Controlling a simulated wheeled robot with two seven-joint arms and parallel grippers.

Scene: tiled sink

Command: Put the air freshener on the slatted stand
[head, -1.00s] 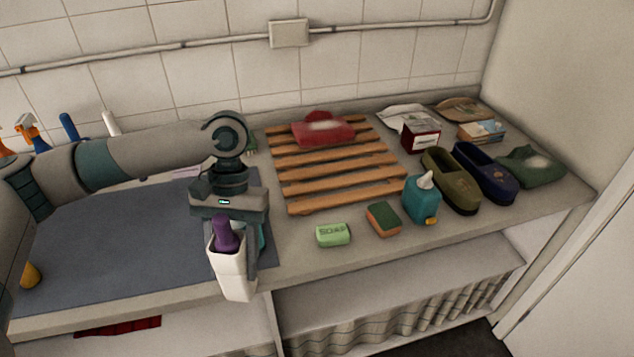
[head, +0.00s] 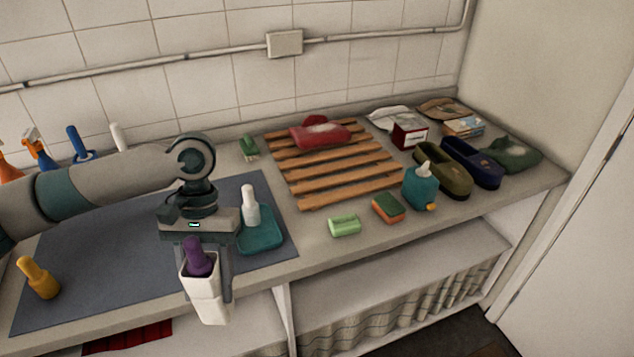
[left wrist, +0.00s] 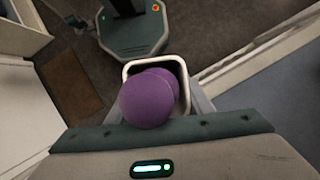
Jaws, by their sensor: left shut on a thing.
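My left gripper (head: 207,290) is shut on the air freshener (head: 208,306), a white tapered square body with a rounded purple top. It holds it roughly upright in front of the counter's front edge. In the left wrist view, the purple top (left wrist: 146,100) sits within the white rim, above the floor. The slatted stand (head: 345,186) is a low rack of wooden slats on the counter, to the right of and behind the gripper. A red folded cloth-like thing (head: 320,133) lies on its back part; the front slats are bare.
A green soap (head: 344,226), a sponge (head: 388,208) and a teal bottle (head: 421,188) stand along the stand's front and right. Shoes (head: 443,171) are further right.

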